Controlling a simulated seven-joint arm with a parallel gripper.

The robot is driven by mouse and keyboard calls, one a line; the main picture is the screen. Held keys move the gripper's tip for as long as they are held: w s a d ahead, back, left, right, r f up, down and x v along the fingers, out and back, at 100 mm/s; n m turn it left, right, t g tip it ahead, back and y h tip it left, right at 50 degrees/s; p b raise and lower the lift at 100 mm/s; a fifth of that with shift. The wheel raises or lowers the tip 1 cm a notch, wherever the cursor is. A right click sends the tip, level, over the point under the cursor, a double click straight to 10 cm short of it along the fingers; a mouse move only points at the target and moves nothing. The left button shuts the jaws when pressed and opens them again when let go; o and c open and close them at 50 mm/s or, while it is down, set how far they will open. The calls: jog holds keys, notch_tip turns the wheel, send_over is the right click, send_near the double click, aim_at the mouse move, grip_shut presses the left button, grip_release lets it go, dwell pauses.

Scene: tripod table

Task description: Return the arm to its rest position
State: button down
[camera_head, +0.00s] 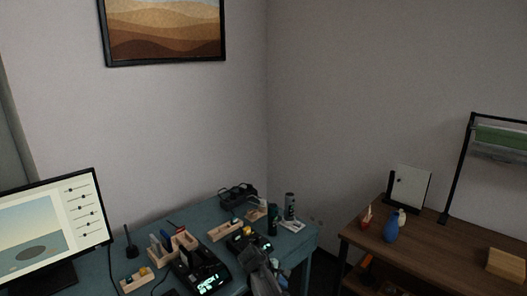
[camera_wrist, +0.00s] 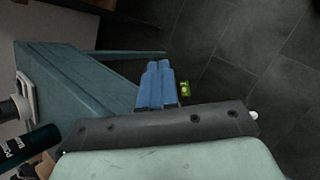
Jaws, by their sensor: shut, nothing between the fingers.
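My gripper (camera_wrist: 160,68) shows in the wrist view with its blue fingers together and nothing between them. It is over the edge of the teal table (camera_wrist: 85,85), with dark floor beyond the fingertips. In the head view a grey part of my arm (camera_head: 263,274) rises at the bottom centre, in front of the table's right part. The fingers cannot be made out clearly there.
A dark labelled bottle (camera_wrist: 30,147) is at lower left in the wrist view. The teal table holds a monitor (camera_head: 50,228), wooden holders (camera_head: 172,248) and dark devices with lit displays (camera_head: 205,270). A brown shelf table (camera_head: 440,250) stands at right, beyond a floor gap.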

jog(key=s+d+f+m+g+y, duration=0.1)
jog(key=s+d+f+m+g, duration=0.3)
jog(key=s+f, duration=0.7)
jog(key=s+d+f+m+g+y, duration=0.1)
jog(key=s+d+f+m+y, duration=0.3)
jog(key=s+f, duration=0.8)
jog(key=s+d+f+m+g, duration=0.1)
jog(key=s+f+m+g, duration=0.1)
jog(key=s, duration=1)
jog(key=s+d+f+m+g+y, duration=0.1)
jog(key=s+f+m, duration=0.3)
jog(key=s, duration=0.9)
notch_tip(320, 180, down, 2)
jog(key=shift+s+d+f+m+g, duration=0.1)
jog(key=shift+s+d+m+g, duration=0.2)
jog(key=shift+g, duration=0.5)
